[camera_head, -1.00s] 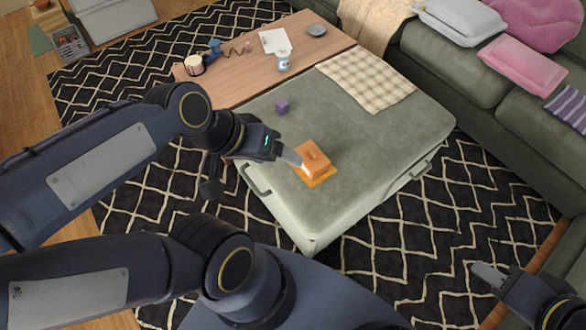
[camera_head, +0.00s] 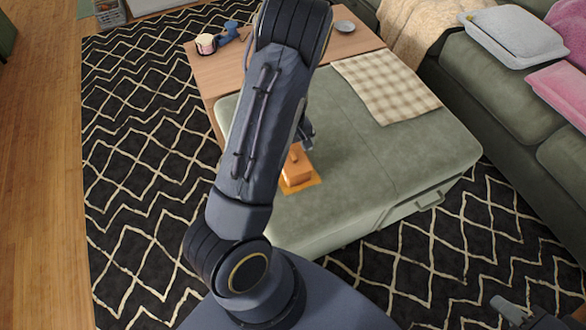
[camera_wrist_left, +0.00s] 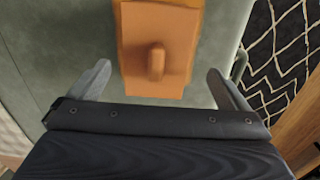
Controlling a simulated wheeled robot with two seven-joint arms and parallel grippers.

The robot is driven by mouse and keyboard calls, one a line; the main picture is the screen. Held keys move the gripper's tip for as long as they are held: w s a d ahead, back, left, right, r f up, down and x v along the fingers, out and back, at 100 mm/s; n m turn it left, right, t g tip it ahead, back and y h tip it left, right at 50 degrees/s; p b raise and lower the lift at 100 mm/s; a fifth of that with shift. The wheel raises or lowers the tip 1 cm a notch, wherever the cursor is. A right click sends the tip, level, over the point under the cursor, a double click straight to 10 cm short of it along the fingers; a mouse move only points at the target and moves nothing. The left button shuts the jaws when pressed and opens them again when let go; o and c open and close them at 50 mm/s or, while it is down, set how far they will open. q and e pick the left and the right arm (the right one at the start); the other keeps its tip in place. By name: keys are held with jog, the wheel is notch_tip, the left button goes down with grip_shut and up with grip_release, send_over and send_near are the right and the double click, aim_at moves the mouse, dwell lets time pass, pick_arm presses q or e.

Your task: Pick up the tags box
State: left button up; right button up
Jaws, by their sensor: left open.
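An orange box with a rounded knob on top, which looks like the tags box (camera_head: 297,168), sits on an orange base on the green ottoman (camera_head: 392,160). In the left wrist view the box (camera_wrist_left: 158,25) is in the upper middle. My left gripper (camera_wrist_left: 160,80) is open, with one finger on each side of the box's near end and gaps to both sides. In the head view my left arm hides most of that gripper. My right gripper (camera_head: 508,310) is at the bottom right, far from the box; its jaws are unclear.
A wooden table (camera_head: 215,75) adjoins the ottoman's far side, with a drum-like object (camera_head: 206,44) and a grey dish (camera_head: 344,26). A checkered cloth (camera_head: 385,85) covers the ottoman's far right part. A green sofa (camera_head: 490,85) stands at the right. Patterned rug surrounds the ottoman.

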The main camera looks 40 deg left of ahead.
pick_arm(q)
jog(key=f+b, duration=0.1)
jog(key=f, duration=0.6)
jog(key=shift+w+d+f+b, duration=0.2)
jog(key=shift+f+b, duration=0.2)
jog(key=shift+r, duration=0.1)
jog(key=c, duration=1)
jog(key=shift+r, duration=0.1)
